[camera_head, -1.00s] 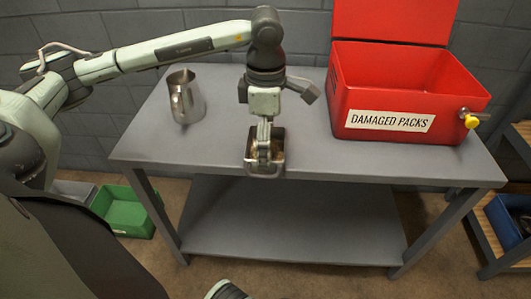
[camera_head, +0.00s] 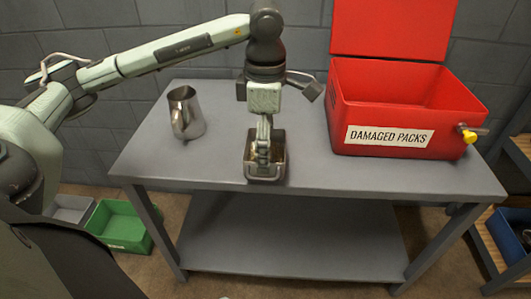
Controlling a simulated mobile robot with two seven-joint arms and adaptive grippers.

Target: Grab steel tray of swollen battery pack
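The small steel tray (camera_head: 279,164) stands at the front edge of the grey table, near its middle. Something brownish lies inside it, mostly hidden by my gripper, so I cannot make out the battery pack. My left gripper (camera_head: 263,158) points straight down over the tray, its fingers at or inside the tray. The fingers look close together, but I cannot tell whether they grip the tray. My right gripper is not in view.
A steel pitcher (camera_head: 186,114) stands on the table (camera_head: 330,177) at the left. An open red box (camera_head: 345,114) labelled "DAMAGED PACKS" stands at the right, its lid raised and a yellow-tipped valve on its side. Green (camera_head: 120,226) and blue bins (camera_head: 507,233) sit below on either side.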

